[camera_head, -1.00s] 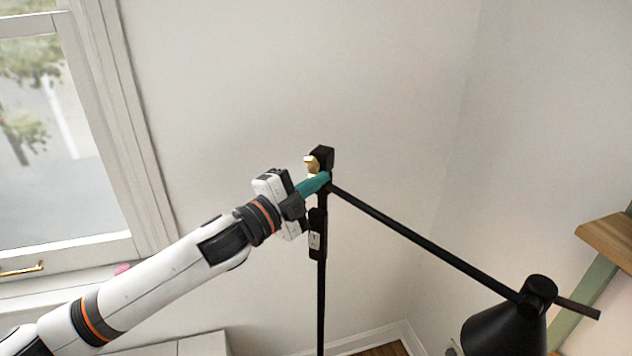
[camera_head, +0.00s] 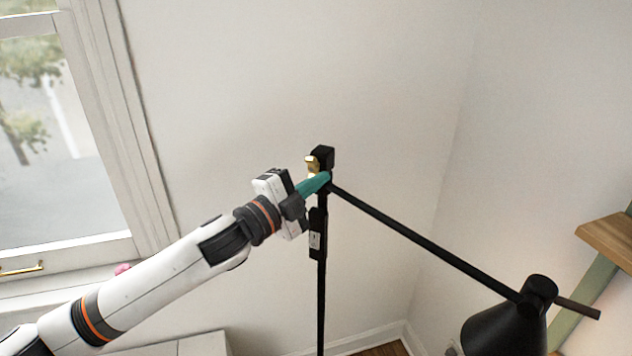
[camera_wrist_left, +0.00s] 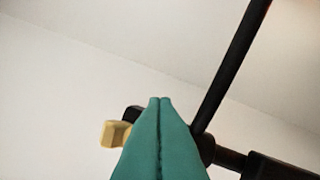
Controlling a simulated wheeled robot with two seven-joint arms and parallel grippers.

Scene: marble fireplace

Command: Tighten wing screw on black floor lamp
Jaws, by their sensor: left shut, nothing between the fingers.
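The black floor lamp (camera_head: 322,285) stands upright near the wall, with its arm (camera_head: 430,242) sloping down right to a black shade (camera_head: 505,328). The brass wing screw (camera_head: 312,164) sits at the left of the lamp's top joint; it also shows in the left wrist view (camera_wrist_left: 115,133). My left gripper (camera_head: 326,177) has its teal fingers pressed together, empty, just below and right of the screw. In the left wrist view the closed fingertips (camera_wrist_left: 160,100) cover part of the joint, with the screw to their left. Whether they touch the lamp, I cannot tell. My right gripper is not in view.
A window (camera_head: 60,130) with a white frame is at the left. A wooden shelf (camera_head: 610,238) juts in at the right. A white surface (camera_head: 190,345) lies at bottom left. The wall above the lamp is clear.

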